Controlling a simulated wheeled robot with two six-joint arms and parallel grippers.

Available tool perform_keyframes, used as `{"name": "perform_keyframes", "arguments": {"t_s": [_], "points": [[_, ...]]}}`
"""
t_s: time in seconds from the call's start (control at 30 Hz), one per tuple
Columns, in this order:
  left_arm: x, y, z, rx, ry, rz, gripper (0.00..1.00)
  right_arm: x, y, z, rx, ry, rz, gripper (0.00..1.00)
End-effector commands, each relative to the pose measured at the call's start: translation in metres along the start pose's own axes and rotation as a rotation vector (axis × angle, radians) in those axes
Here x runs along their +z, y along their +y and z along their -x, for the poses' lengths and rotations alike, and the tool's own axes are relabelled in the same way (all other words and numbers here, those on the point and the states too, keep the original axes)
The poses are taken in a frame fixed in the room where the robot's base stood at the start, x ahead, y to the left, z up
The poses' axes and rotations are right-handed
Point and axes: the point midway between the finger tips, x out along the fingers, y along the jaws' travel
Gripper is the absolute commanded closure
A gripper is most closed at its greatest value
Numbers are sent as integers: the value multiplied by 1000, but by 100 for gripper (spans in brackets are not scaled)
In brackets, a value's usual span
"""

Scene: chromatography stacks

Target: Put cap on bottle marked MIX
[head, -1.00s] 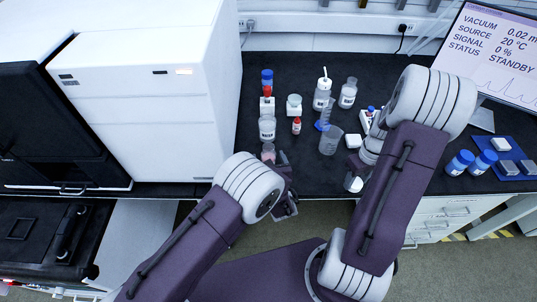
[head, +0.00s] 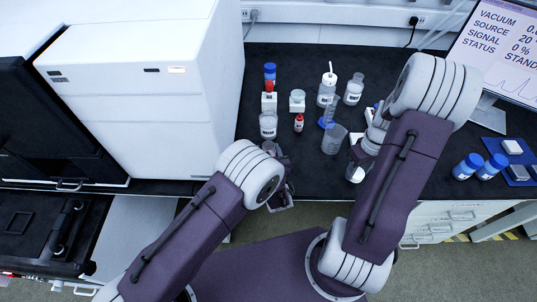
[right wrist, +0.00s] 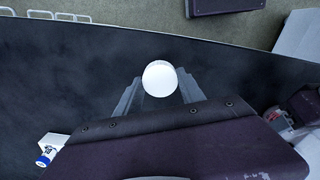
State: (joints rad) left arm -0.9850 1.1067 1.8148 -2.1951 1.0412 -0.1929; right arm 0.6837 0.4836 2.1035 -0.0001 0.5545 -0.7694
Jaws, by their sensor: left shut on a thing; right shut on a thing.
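A round white cap (right wrist: 160,78) sits between the fingers of my right gripper (right wrist: 160,92), which is shut on it. In the head view the white cap (head: 355,173) shows below the right wrist, over the bench's front edge area. My left gripper (head: 275,153) is shut on a small clear bottle. It is mostly hidden behind my left arm in the head view; part of the clear bottle with a red mark (right wrist: 279,121) shows at the right of the right wrist view. Cap and held bottle are apart. Bottle labels are too small to read, so I cannot tell which says MIX.
Behind my left gripper stand a labelled clear bottle (head: 268,127), a small red bottle (head: 298,123) and a white-lidded jar (head: 297,101). Blue-capped bottles (head: 467,166) stand at right.

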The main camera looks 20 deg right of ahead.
Motion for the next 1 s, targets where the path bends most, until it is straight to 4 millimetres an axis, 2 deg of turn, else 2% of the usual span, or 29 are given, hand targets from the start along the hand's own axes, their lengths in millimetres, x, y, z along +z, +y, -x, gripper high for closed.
{"name": "perform_keyframes", "arguments": {"t_s": [0.27, 0.63, 1.0], "points": [[5, 0, 2, 0, 0, 1, 98, 0, 0, 1, 0, 0, 0, 92], [40, 0, 16, -1, -2, 3, 98, 0, 0, 3, 0, 0, 0, 92], [64, -46, 24, -2, -3, 3, 98, 0, 0, 3, 0, 0, 0, 92]]}}
